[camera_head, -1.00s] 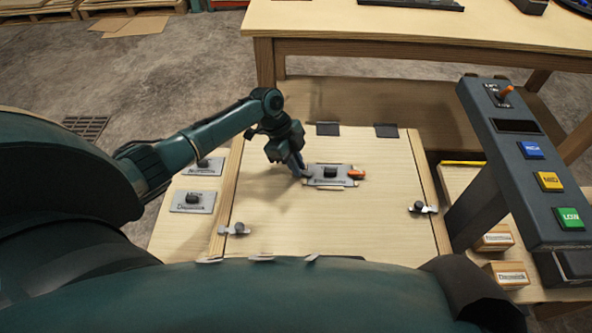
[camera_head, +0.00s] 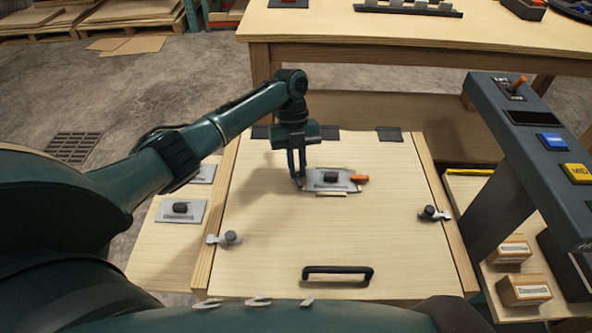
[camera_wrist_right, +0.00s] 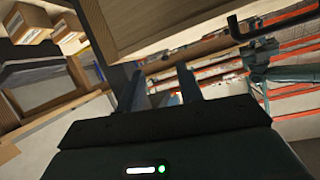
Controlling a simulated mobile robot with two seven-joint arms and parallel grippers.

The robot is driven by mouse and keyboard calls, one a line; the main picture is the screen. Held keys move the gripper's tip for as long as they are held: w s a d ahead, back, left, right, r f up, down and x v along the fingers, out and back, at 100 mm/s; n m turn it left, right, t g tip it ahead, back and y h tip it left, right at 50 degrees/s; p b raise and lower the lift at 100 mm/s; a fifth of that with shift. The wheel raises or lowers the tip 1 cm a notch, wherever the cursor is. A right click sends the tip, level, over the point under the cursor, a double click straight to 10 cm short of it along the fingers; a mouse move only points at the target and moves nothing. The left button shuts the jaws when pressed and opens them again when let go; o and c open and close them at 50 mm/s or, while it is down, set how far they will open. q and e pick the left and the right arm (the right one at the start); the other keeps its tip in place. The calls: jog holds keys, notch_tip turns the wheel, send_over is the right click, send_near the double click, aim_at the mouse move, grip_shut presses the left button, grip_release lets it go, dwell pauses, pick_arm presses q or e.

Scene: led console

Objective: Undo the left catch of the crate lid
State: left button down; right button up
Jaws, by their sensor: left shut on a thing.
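The crate lid (camera_head: 265,262) is a pale wooden panel, shut, with a black handle (camera_head: 338,271) near its front edge. The right catch (camera_head: 433,213) lies across the right edge. My left gripper (camera_head: 297,180) is away from the left catch, up and to its right, at the left end of a grey plate (camera_head: 346,186) with a black knob. Its fingers are shut on that end; the exact grip is small. My right gripper (camera_wrist_right: 160,92) shows two spaced, empty fingers.
An orange peg (camera_head: 360,179) sits at the plate's right end. Two knobbed plates lie left of the crate, one nearer (camera_head: 181,211). A button console (camera_head: 540,150) stands at the right beside small wooden blocks (camera_head: 523,289). The lid's front is clear.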

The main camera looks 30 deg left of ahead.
pick_arm(q)
jog(key=shift+m, duration=0.7)
jog(key=shift+d+m+y+b, duration=0.1)
jog(key=shift+m+y+b, duration=0.3)
jog(key=shift+b, duration=0.05)
jog(key=shift+m, duration=0.3)
pick_arm(e)
jog(key=shift+s+d+r+t, duration=0.2)
jog(key=shift+d+r+t, duration=0.1)
pick_arm(q)
jog(key=c, duration=1.5)
grip_release()
jog(key=shift+o, duration=0.2)
pick_arm(e)
jog(key=shift+f, duration=0.15)
